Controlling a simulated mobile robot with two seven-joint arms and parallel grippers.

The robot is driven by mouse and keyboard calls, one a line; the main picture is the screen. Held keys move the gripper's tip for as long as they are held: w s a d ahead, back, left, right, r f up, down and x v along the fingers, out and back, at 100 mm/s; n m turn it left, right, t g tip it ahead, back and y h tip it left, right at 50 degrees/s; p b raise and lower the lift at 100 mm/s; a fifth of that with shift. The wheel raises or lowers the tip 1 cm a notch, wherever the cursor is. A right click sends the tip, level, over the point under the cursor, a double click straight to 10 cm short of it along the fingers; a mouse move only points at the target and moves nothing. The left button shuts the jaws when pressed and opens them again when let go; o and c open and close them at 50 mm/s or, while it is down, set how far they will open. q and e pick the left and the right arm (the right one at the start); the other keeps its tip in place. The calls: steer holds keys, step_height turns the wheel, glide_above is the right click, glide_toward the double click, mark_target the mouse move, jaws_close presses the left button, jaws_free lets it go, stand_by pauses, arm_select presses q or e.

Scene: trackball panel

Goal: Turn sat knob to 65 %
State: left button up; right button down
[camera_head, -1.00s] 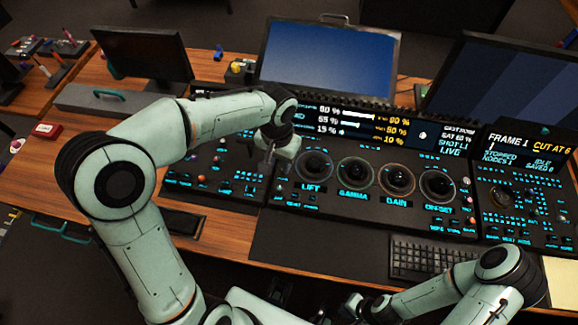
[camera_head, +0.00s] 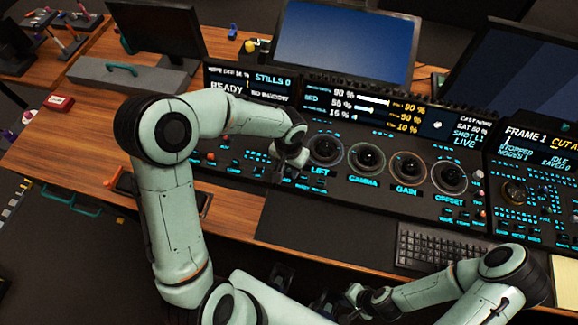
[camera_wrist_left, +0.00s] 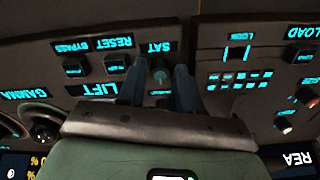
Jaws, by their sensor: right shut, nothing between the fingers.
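The SAT knob (camera_wrist_left: 158,72) is a small dark knob with a teal mark, under a lit SAT label in the left wrist view. My left gripper (camera_wrist_left: 160,80) has its two dark fingers apart, one on each side of the knob. I cannot tell whether they touch it. In the head view my left gripper (camera_head: 290,172) is low at the panel, just left of the LIFT trackball, and hides the knob. The panel display (camera_head: 467,128) has a SAT line whose number is too blurred to read surely. My right gripper (camera_head: 350,300) is shut and empty at the bottom.
The LIFT trackball (camera_head: 324,149) and other trackballs stand right of my left gripper. RESET and BYPASS buttons (camera_wrist_left: 116,64) sit beside the knob. A keyboard (camera_head: 440,247) lies in front of the panel. The dark mat (camera_head: 310,220) is clear.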

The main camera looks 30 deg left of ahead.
arm_select(q)
jaws_close()
steer(key=shift+m, duration=0.3)
steer(key=m, duration=0.3)
steer(key=shift+m, duration=2.1)
jaws_free()
